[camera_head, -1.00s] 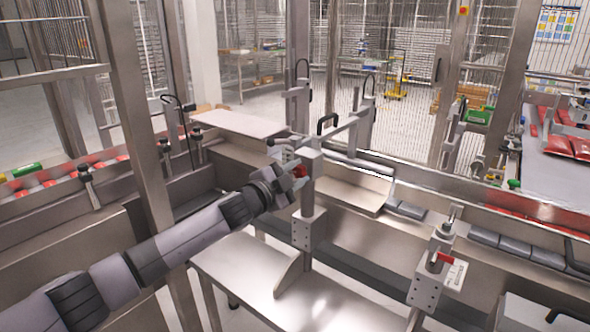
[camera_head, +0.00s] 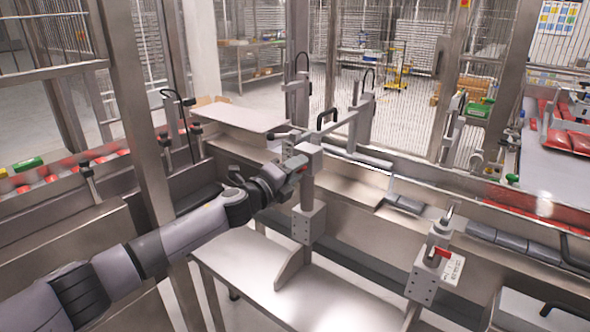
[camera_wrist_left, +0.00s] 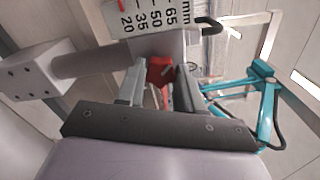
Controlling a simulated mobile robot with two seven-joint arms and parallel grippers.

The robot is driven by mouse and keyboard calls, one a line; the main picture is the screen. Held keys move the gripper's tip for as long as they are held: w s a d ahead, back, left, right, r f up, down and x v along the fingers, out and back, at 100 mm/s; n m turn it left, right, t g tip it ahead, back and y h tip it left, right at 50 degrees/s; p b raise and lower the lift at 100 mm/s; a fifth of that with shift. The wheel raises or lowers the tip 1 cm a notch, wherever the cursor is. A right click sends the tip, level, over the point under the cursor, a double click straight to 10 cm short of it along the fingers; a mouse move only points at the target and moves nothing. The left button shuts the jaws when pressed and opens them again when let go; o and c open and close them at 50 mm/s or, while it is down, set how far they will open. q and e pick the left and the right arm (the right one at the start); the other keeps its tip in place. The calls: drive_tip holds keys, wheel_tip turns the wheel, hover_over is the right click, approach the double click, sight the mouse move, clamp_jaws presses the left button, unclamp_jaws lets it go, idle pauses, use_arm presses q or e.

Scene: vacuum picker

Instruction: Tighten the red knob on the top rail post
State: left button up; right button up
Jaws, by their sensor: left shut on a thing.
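The top rail post (camera_head: 308,190) stands upright on a metal block near the middle of the head view. Its red knob (camera_wrist_left: 158,72) sits between the fingers of my left gripper (camera_wrist_left: 158,88) in the left wrist view, just below the white scale with black numbers (camera_wrist_left: 150,17). In the head view my left gripper (camera_head: 297,166) reaches the post from the left, and only a little of the knob shows past the fingers. The gripper is shut on the knob. My right gripper is not in view.
A bare metal table (camera_head: 250,270) lies below the post. A rail with a black handle (camera_head: 327,121) runs behind it. An upright frame post (camera_head: 150,130) stands left, close to my arm.

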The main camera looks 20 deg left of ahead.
use_arm(q)
drive_tip(key=shift+m, duration=4.3)
drive_tip(key=shift+f, duration=0.1)
drive_tip(key=o, duration=1)
drive_tip(key=shift+o, duration=0.2)
drive_tip(key=shift+s+a, duration=0.1)
drive_tip(key=shift+s, duration=0.05)
drive_tip(key=v, duration=0.7)
